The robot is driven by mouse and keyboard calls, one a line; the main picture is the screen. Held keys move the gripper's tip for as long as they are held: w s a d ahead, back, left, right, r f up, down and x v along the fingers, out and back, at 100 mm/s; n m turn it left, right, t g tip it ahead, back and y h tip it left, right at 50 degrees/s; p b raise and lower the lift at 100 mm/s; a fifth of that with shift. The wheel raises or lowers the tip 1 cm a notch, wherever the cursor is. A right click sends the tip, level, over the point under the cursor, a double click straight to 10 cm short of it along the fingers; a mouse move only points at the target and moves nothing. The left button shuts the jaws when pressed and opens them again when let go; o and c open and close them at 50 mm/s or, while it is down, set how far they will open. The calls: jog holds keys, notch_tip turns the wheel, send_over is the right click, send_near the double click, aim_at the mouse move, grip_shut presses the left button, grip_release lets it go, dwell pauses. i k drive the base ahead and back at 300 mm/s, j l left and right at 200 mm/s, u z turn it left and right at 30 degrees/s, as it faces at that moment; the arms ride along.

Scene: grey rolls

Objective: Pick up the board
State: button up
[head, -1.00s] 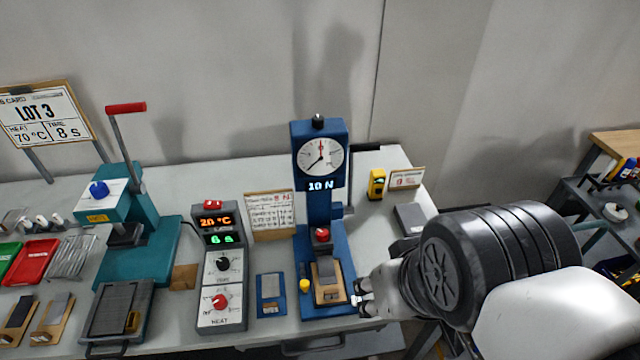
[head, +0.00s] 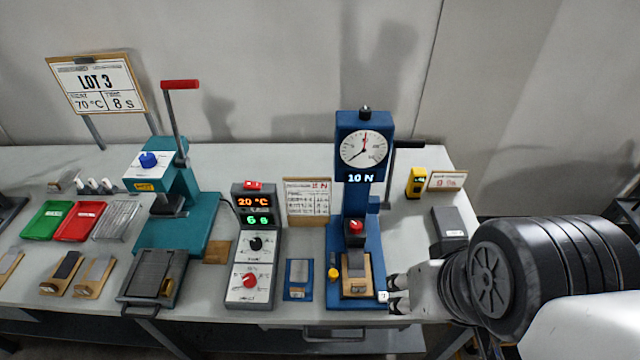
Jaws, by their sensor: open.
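A small wooden board (head: 357,291) with a grey strip on it lies on the base of the blue press (head: 341,250), under its red-topped plunger. My gripper (head: 393,293) is just right of this board at the bench's front. Its two fingers point left towards the board, with nothing seen between them. Whether a fingertip touches the board or the press base I cannot tell. Two similar wooden boards with strips, a darker one (head: 62,273) and a paler one (head: 94,278), lie at the front left.
A grey control box (head: 253,250) reading 20 °C stands left of the press, with a blue plate (head: 298,280) between them. A teal press (head: 180,220), a dark tray (head: 150,276) and red and green trays are further left. A dark grey block (head: 449,228) lies behind my gripper.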

aim_at(356, 269)
jog(key=i+j, duration=0.15)
jog(key=j, duration=0.3)
jog(key=i+j+z, duration=0.15)
jog(key=j, duration=0.75)
jog(key=i+z, duration=0.05)
